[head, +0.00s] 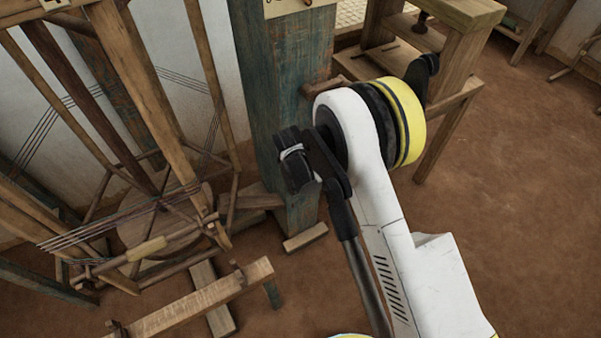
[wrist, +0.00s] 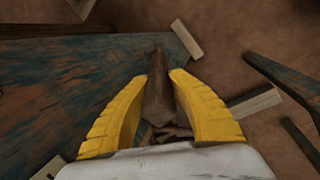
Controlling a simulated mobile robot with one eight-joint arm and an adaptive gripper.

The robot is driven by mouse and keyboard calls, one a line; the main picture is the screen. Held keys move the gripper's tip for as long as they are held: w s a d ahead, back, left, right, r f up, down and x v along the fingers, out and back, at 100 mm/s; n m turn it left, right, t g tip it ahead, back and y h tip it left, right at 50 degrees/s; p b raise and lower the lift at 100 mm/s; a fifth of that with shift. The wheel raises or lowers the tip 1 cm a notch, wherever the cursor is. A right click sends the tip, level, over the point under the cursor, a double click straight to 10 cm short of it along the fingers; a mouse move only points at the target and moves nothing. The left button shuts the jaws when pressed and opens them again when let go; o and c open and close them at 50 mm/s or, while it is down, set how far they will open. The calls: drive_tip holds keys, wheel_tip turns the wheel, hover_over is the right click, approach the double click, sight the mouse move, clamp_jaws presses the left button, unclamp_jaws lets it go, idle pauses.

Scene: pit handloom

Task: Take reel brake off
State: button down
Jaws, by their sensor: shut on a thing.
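In the wrist view my gripper (wrist: 163,85) has its two yellow fingers closed around a brown wooden lever (wrist: 158,66), which I take to be the reel brake. The lever stands out between the fingers beside the worn blue-green post (wrist: 80,80). Its lower end is partly hidden by the fingers and the white gripper body. In the head view a short brown wooden piece (head: 322,88) shows at the right side of the same post (head: 285,75); I cannot tell if it is the same lever. My gripper is hidden behind my arm there.
A wooden reel frame with stretched threads (head: 120,215) stands left of the post. A low wooden beam (head: 200,300) lies in front of it. A wooden stand (head: 455,60) is at the back right. The brown floor (head: 530,190) at right is open.

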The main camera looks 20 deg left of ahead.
drive_tip(key=c, duration=1.5)
unclamp_jaws()
drive_tip(key=shift+a+f, duration=0.1)
drive_tip(key=shift+o, duration=0.2)
drive_tip(key=shift+s, duration=0.1)
drive_tip(key=v, duration=1.2)
